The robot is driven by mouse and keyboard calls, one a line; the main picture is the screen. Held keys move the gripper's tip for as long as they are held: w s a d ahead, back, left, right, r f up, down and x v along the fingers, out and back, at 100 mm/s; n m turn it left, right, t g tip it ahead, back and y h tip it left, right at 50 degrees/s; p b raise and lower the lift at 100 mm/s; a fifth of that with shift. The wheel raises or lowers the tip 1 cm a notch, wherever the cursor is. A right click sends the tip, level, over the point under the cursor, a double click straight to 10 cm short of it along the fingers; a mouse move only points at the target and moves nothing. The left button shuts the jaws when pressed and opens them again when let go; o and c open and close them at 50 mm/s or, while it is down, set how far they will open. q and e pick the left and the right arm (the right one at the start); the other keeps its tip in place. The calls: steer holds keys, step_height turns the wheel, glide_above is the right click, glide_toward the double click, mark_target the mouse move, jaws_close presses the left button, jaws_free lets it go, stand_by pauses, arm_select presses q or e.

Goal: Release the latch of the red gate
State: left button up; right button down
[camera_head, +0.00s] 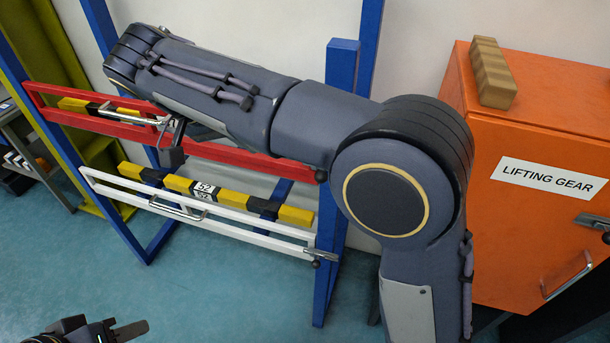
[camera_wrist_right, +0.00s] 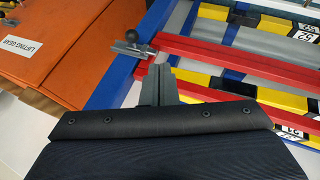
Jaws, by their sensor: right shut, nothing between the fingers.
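The red gate (camera_head: 235,154) has red rails with yellow-and-black blocks between them, and my right forearm covers much of it in the head view. It also shows in the right wrist view (camera_wrist_right: 245,65). There its latch, a metal plate with a black ball knob (camera_wrist_right: 131,36), lies at the gate's end by the blue post. My right gripper (camera_wrist_right: 159,70) is shut and empty, its tips close to the latch plate; I cannot tell if they touch. My left gripper (camera_head: 125,329) is partly visible at the bottom left, away from the gates.
A white gate (camera_head: 240,215) with its own latch (camera_head: 320,255) sits below the red one. Blue posts (camera_head: 330,225) frame both. An orange cabinet (camera_head: 540,130) marked LIFTING GEAR stands at the right, a brown block (camera_head: 491,72) on top. The floor (camera_head: 230,300) in front is clear.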

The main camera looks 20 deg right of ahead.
steer(key=d+f, duration=0.9)
stand_by(0.5)
steer(key=shift+d, duration=0.1)
steer(key=s+d, duration=0.1)
steer(key=s+d+b, duration=0.1)
steer(key=d, duration=0.1)
steer(key=shift+s+d, duration=0.1)
stand_by(0.4)
